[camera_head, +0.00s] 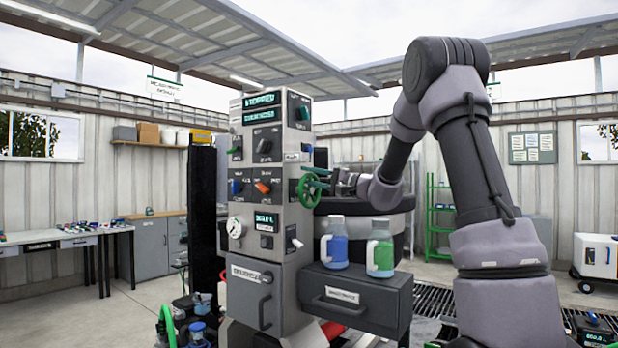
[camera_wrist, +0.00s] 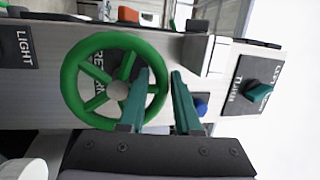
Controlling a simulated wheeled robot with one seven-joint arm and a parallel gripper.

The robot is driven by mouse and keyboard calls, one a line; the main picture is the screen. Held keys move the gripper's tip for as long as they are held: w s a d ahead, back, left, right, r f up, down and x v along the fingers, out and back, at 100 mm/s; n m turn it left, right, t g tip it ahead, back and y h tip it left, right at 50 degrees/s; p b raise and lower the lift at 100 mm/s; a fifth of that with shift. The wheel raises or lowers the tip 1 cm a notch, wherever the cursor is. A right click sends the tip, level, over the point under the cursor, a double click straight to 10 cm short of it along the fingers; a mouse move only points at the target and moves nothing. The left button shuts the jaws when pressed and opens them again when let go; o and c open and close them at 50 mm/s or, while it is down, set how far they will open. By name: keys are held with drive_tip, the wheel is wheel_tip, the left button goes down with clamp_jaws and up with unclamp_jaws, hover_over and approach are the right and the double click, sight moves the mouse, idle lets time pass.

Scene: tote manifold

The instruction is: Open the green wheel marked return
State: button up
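The green wheel (camera_head: 309,190) is mounted on the right side face of the grey panel cabinet. In the wrist view the green wheel (camera_wrist: 73,64) faces me, with spokes, a grey hub and a partly hidden label behind it that begins "RE". My gripper (camera_wrist: 158,76) has two teal fingers, apart, at the right side of the wheel. One finger lies over the inside of the rim and the other is outside it, so the rim shows between them. I cannot tell whether they touch it. In the head view my gripper (camera_head: 320,178) is beside the wheel.
A teal knob (camera_wrist: 259,90) on a dark plate and a blue button (camera_wrist: 201,106) are right of the wheel in the wrist view. Below it stand a blue jug (camera_head: 335,247) and a green jug (camera_head: 380,254) on a dark drawer unit (camera_head: 385,298).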

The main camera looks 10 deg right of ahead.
drive_tip(key=v, duration=1)
drive_tip(key=shift+s+d, duration=0.2)
drive_tip(key=shift+d, duration=0.15)
